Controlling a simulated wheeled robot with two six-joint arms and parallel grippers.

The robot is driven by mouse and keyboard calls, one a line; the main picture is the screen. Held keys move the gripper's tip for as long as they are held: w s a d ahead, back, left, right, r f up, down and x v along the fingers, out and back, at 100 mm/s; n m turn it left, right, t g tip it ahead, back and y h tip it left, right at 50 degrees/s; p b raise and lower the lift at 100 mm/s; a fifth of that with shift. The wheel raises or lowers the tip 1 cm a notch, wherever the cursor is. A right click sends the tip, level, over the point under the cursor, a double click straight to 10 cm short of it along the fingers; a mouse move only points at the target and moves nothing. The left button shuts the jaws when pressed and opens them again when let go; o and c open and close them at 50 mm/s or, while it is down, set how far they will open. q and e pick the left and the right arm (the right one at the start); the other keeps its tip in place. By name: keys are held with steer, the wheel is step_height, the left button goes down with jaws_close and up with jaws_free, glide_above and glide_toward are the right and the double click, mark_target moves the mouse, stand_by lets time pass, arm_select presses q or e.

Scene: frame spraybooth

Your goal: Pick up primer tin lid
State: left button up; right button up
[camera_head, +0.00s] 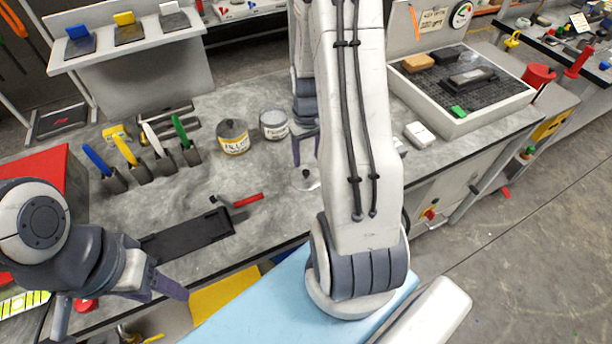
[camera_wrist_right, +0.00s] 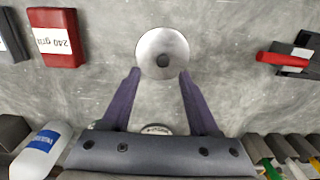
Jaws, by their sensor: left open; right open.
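The primer tin lid (camera_wrist_right: 162,53) is a round pale metal disc with a dark centre spot. It lies on the grey bench top and shows in the head view (camera_head: 307,183), partly behind my right arm. My right gripper (camera_wrist_right: 160,75) is open above it, its purple fingertips at either side of the lid's near edge in the wrist view. I cannot tell how high they are. A light grey tin (camera_head: 274,125) stands close by, beside a tin with a yellow label (camera_head: 233,138). My left gripper (camera_head: 118,302) is open and empty at the lower left.
Scrapers with coloured handles (camera_head: 143,160) stand at the left of the bench. A dark tool with a red handle (camera_head: 247,201) lies left of the lid. Bare bench surrounds the lid.

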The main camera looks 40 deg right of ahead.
mark_target(306, 172)
steer(key=f, duration=0.1)
steer(key=f+p, duration=0.1)
steer(key=f, duration=0.2)
steer(key=shift+s+a, duration=0.1)
steer(key=shift+a, duration=0.2)
steer(key=shift+f, duration=0.65)
jaws_close()
